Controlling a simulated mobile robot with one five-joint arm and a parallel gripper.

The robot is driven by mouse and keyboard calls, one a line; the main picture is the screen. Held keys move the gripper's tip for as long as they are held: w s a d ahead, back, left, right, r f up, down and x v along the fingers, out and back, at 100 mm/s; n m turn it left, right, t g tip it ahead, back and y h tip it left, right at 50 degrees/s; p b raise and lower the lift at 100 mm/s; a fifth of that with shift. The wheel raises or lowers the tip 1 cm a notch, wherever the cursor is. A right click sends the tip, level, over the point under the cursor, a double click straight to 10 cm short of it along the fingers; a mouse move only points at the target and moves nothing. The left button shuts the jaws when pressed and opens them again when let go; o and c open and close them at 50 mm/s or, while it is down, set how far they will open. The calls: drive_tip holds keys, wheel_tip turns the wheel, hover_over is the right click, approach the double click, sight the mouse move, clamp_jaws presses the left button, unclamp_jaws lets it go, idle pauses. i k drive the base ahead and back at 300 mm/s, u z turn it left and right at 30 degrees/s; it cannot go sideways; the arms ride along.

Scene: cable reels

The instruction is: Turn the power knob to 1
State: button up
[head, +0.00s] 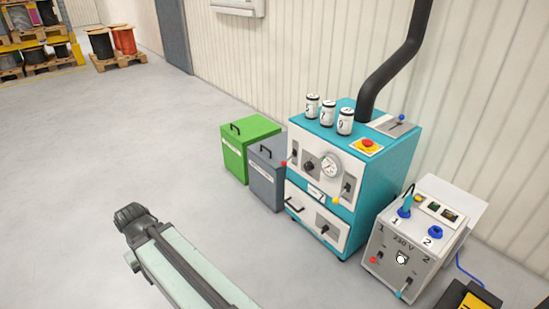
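A grey power box (384,262) stands on the floor at the right, with "230 V", "1" and "2" printed on its front. A small round knob (401,259) with a white face and dark surround sits mid-front below the "230 V" text, between the two numbers. It is too small to tell which way it points. My arm reaches in from the bottom edge, left of the machines, and ends in a dark joint. No gripper fingers show, and nothing of mine touches the box.
A teal machine (338,148) with three white cans (328,114) on top stands left of the box. A green bin (246,150) and a grey bin (266,175) stand beside it. A black and yellow object (468,300) is at bottom right.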

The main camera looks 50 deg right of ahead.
sight(308, 166)
drive_tip(key=u, duration=0.15)
drive_tip(key=i, duration=1.45)
drive_tip(key=z, duration=0.55)
drive_tip(key=k, duration=0.8)
drive_tip(key=z, duration=0.15)
drive_tip(key=i, duration=0.85)
drive_tip(key=u, duration=0.1)
